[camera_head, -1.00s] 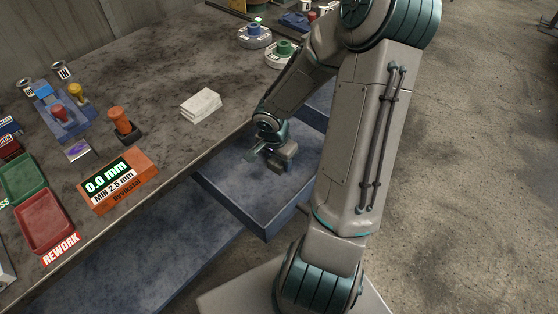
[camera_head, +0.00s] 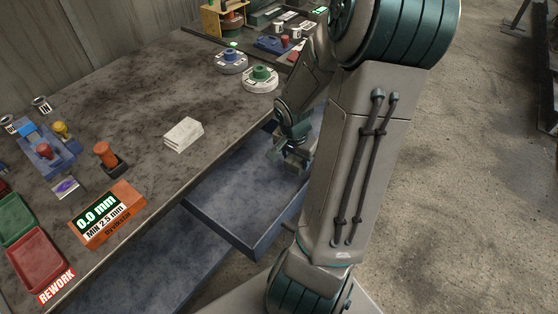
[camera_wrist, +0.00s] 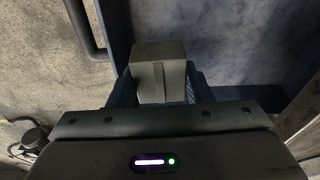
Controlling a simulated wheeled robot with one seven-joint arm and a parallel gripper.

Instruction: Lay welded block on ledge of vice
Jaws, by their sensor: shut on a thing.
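My gripper (camera_head: 290,160) is over the far part of an open blue drawer (camera_head: 222,222) below the workbench. In the wrist view my gripper (camera_wrist: 160,90) is shut on a grey block (camera_wrist: 160,62), taken to be the welded block. The block sits between the two fingers and juts out past their tips. In the head view the block is too small and dark to tell apart clearly from the fingers. I cannot pick out a vice for certain in these views.
The workbench (camera_head: 120,108) is left of my arm. A white stack (camera_head: 184,134), an orange gauge box (camera_head: 108,214), red bin (camera_head: 38,262) and green bin (camera_head: 14,220) stand on it. Round fixtures (camera_head: 260,79) stand near its far right edge. The drawer's near part is empty.

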